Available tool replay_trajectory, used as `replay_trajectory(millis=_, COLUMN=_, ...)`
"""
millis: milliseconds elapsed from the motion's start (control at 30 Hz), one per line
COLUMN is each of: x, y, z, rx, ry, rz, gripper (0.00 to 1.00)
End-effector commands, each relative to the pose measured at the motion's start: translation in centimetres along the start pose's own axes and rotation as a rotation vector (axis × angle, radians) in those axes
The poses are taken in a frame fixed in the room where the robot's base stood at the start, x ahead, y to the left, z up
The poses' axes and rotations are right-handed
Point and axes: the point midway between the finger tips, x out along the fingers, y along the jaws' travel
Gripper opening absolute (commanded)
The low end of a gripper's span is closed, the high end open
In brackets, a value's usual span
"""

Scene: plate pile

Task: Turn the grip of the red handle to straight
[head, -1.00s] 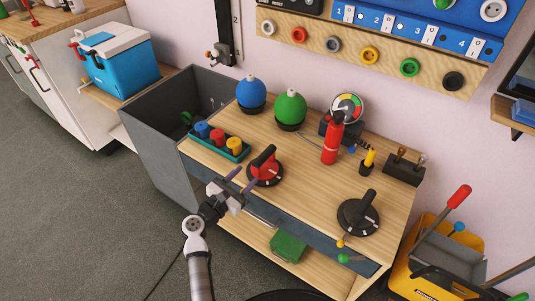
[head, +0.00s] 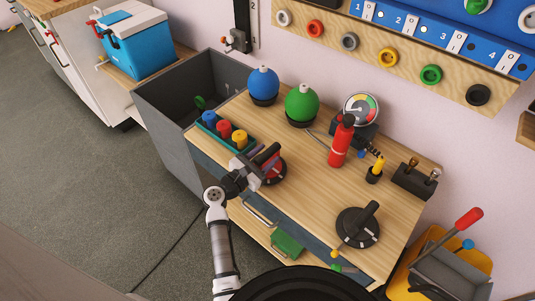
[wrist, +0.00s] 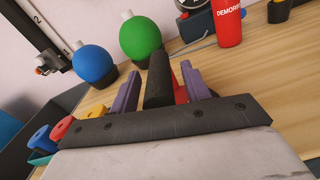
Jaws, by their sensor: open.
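The red handle (head: 273,172) is a round red dial with a black bar grip on the wooden workbench top, near its front left edge. My gripper (head: 267,158) is over it from the front left and hides part of it in the head view. In the wrist view my gripper (wrist: 162,88) is open, with its purple fingers on either side of the black grip (wrist: 158,78). A gap shows between the grip and each finger. A bit of the red dial (wrist: 180,94) shows beside the grip.
A teal tray (head: 250,148) of coloured knobs stands just left of the handle. Blue (head: 263,81) and green (head: 302,102) balls stand behind, with a red extinguisher (head: 341,146) farther right. A black dial (head: 357,228) is at front right. Bare wood lies between the dials.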

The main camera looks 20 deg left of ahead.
Motion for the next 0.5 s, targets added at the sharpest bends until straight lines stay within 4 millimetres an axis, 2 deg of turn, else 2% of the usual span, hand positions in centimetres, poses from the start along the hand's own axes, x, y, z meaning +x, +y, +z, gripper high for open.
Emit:
replay_trajectory(millis=167, x=0.0, y=0.0, z=-0.01, rx=0.0, ry=0.0, rz=0.0, gripper=0.47)
replay_trajectory(millis=500, x=-0.01, y=0.01, z=0.0, rx=0.0, ry=0.0, rz=0.0, gripper=0.04)
